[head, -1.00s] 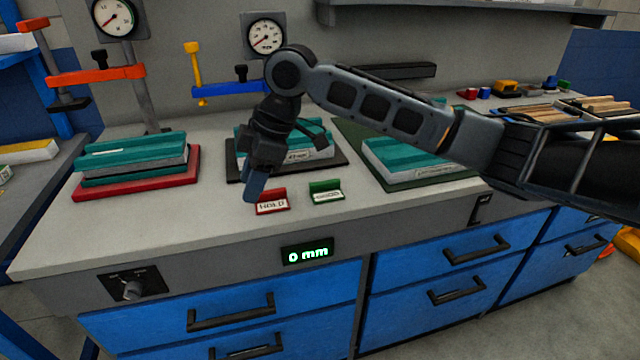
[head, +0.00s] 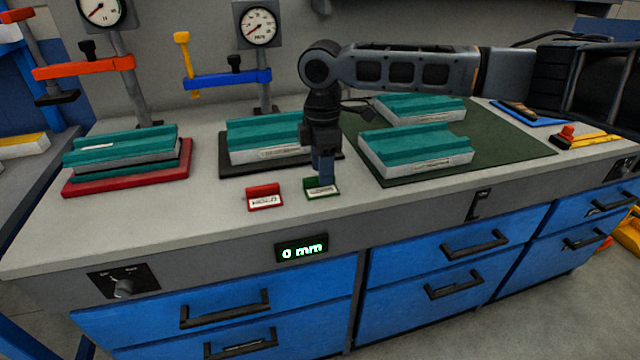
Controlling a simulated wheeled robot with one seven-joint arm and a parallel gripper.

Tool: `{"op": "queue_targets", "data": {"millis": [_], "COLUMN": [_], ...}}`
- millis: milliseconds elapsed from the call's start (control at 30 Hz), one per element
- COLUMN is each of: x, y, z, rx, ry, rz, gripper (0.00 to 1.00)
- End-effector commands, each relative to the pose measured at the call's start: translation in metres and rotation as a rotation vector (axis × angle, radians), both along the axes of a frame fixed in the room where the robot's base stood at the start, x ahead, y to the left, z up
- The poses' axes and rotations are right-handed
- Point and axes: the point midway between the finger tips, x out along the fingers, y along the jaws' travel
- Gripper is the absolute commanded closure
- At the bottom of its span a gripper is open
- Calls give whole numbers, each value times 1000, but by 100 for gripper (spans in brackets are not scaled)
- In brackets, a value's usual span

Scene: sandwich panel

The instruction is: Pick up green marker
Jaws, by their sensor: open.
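The green marker (head: 331,190) is a small green holder with a white label, standing near the front edge of the bench. My gripper (head: 322,180) points down right at it and covers part of its upper edge. My gripper is open; I cannot tell whether its fingers are around the marker or just behind or above it. A matching red marker (head: 264,198) labelled HOLD stands to the left, apart from my gripper.
Teal-topped panels lie on a red base (head: 120,184), a black base (head: 240,170) and a dark green mat (head: 510,150). Clamps with gauges (head: 257,27) stand behind. A display (head: 302,248) reads 0 mm. The bench front (head: 180,235) is clear.

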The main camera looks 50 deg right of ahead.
Motion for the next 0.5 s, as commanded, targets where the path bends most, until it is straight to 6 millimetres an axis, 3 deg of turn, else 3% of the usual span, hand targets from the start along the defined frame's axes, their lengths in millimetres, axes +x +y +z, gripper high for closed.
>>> {"op": "queue_targets", "data": {"millis": [133, 367, 500], "x": [0, 0, 0], "y": [1, 1, 1], "z": [-14, -17, -17], "rx": [1, 1, 1], "ry": [0, -1, -1], "rz": [0, 1, 1], "gripper": [55, 55, 66]}}
